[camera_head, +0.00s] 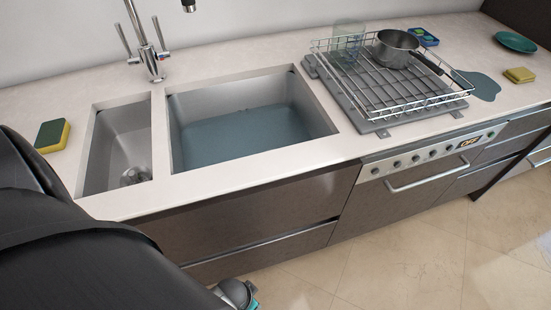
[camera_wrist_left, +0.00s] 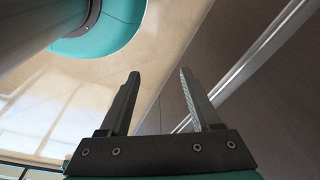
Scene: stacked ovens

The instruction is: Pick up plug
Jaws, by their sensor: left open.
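The large sink basin (camera_head: 175,150) holds bluish, murky water, and its bottom and drain are hidden, so no plug can be made out there. In the small basin (camera_head: 98,150) a round, dark metallic piece (camera_head: 135,175) sits at the bottom; I cannot tell whether it is a plug or a drain fitting. My left gripper (camera_wrist_left: 159,73) is open and empty in the left wrist view, in front of a cabinet face with the floor beyond. It is not clearly visible in the head view. My right gripper is not in view.
A faucet (camera_head: 150,62) stands behind the basins. A sponge (camera_head: 52,135) lies left of them. A dish rack (camera_head: 400,105) holds a glass (camera_head: 347,40) and pot (camera_head: 396,47). Cabinet handles (camera_head: 428,176) protrude below.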

